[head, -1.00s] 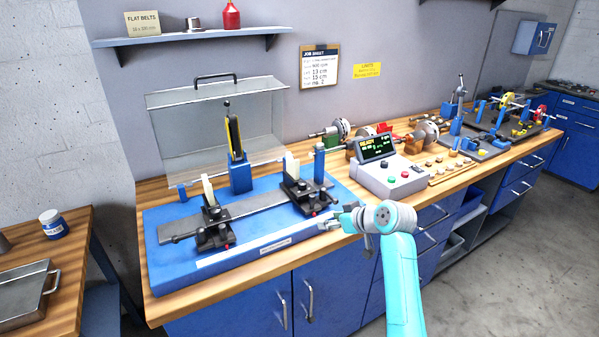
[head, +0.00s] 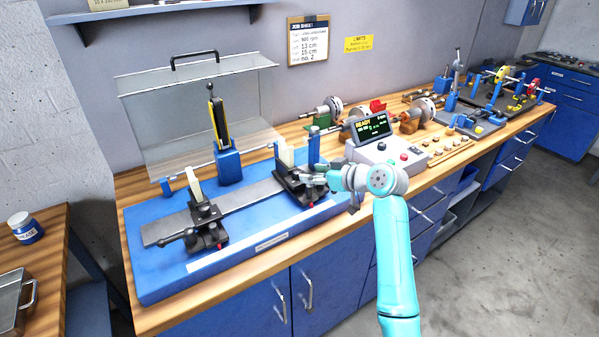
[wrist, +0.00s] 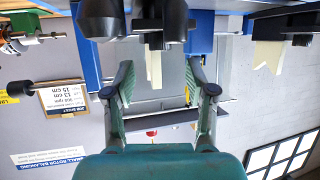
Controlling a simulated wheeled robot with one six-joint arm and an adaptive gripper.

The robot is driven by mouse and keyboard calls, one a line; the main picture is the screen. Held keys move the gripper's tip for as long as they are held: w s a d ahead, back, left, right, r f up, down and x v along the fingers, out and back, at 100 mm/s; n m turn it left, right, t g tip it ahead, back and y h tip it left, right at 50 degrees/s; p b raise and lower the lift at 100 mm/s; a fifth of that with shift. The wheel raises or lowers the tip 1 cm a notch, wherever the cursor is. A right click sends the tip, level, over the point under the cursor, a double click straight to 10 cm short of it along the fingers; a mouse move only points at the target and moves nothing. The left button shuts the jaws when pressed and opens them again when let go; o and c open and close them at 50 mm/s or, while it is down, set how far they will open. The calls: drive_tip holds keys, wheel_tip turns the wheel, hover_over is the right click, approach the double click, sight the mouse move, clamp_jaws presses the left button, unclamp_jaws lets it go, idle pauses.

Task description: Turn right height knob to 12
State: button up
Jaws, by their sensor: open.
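The right support (head: 300,186) is a black carriage with a cream upright (head: 285,153) on the blue balancing bench (head: 165,283). My gripper (head: 319,181) is at its right side and covers part of it. In the wrist view, which is upside down, my gripper (wrist: 158,68) is open with nothing held between its fingers. Dark round knob-like parts (wrist: 160,18) of the bench show at the top, beyond the fingertips. I cannot tell which is the right height knob, or read its scale. The left support (head: 204,222) with its cream upright stands apart to the left.
A clear hinged guard (head: 190,115) stands open behind the bench. A blue post (head: 314,148) is close behind my gripper. The control box (head: 385,155) reads READY at the right. The job sheet (head: 308,42) on the wall lists 13 cm and 15 cm.

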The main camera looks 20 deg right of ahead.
sight(299, 172)
drive_tip(key=x, duration=0.6)
clamp_jaws()
